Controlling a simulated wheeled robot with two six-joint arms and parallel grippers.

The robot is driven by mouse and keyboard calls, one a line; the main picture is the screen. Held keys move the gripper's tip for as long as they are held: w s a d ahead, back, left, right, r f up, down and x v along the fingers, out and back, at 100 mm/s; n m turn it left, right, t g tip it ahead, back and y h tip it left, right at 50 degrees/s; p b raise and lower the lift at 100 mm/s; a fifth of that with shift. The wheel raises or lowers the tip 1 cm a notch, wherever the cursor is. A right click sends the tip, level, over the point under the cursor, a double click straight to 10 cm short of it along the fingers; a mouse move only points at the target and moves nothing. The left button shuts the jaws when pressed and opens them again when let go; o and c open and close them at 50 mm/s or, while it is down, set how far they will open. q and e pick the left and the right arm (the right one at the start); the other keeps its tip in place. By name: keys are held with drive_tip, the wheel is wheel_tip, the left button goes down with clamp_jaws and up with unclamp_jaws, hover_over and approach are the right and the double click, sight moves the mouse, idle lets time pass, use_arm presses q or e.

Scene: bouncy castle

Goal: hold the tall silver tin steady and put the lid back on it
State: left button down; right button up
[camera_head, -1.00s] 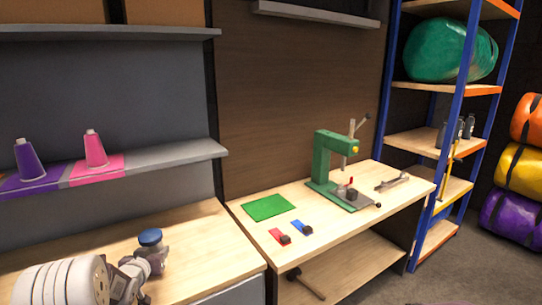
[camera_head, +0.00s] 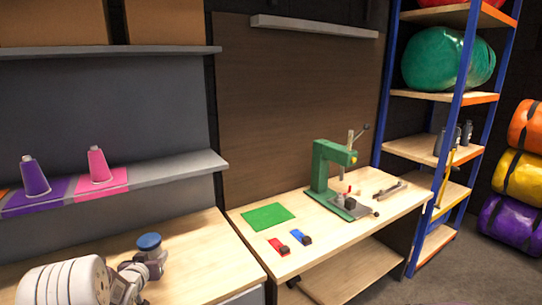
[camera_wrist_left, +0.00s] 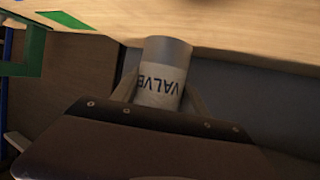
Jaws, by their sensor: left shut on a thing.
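My left gripper (camera_head: 150,268) is at the lower left of the head view. It is shut on the silver tin (camera_wrist_left: 160,85), which shows between the two fingers in the left wrist view. The tin has a pale label with the dark letters VALVE. In the head view a round blue top (camera_head: 149,242) shows at the gripper. I cannot tell whether this is a lid or the tin's own top. The gripper hides most of the tin there. No separate lid can be made out. My right gripper is not in view.
A wooden counter (camera_head: 190,250) lies behind the gripper, largely bare. A lower bench to the right carries a green mat (camera_head: 268,217), a red item (camera_head: 279,246), a blue item (camera_head: 300,237) and a green press (camera_head: 322,170). Purple (camera_head: 34,177) and pink (camera_head: 98,165) cones stand on a shelf.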

use_arm(q)
drive_tip(key=shift+f, duration=0.25)
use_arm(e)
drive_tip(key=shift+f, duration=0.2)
use_arm(q)
drive_tip(key=shift+w, duration=0.1)
drive_tip(key=s+d+m+h, duration=0.2)
drive_tip(key=d+h, duration=0.1)
drive_tip(key=d, duration=0.8)
drive_tip(key=s+d+f+m+g+h, duration=0.1)
drive_tip(key=s+d+m+h, duration=0.2)
drive_tip(key=d, duration=0.8)
drive_tip(key=s+d+f+m+h, duration=0.1)
drive_tip(key=s+d+m+h, duration=0.2)
drive_tip(key=d, duration=0.8)
drive_tip(key=shift+d+f+g, duration=0.15)
drive_tip(key=shift+d+g, duration=0.15)
drive_tip(key=shift+g, duration=0.1)
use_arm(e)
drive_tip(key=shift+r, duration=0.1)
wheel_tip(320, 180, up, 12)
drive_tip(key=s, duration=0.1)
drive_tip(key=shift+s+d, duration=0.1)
